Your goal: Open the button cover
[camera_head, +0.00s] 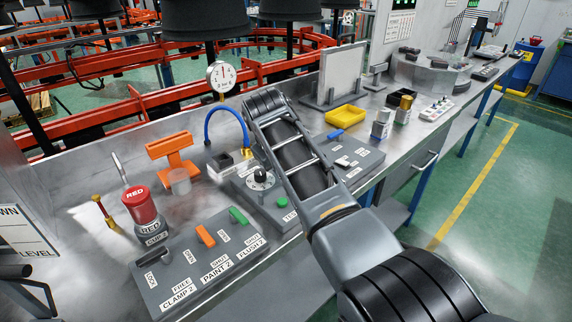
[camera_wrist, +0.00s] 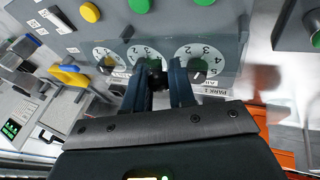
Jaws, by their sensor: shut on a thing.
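In the wrist view, my gripper (camera_wrist: 159,68) has its two fingers around a small dark piece at the middle of a see-through, dark-tinted button cover (camera_wrist: 222,62). The cover lies in front of a row of numbered dials (camera_wrist: 108,58) on a grey panel (camera_wrist: 185,22). The fingers hide part of the middle dial, and how far the cover is tilted I cannot tell. In the head view my arm hides the fingers and the cover.
Yellow and green buttons (camera_wrist: 139,5) sit on the panel near the cover. Green floor is open at right.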

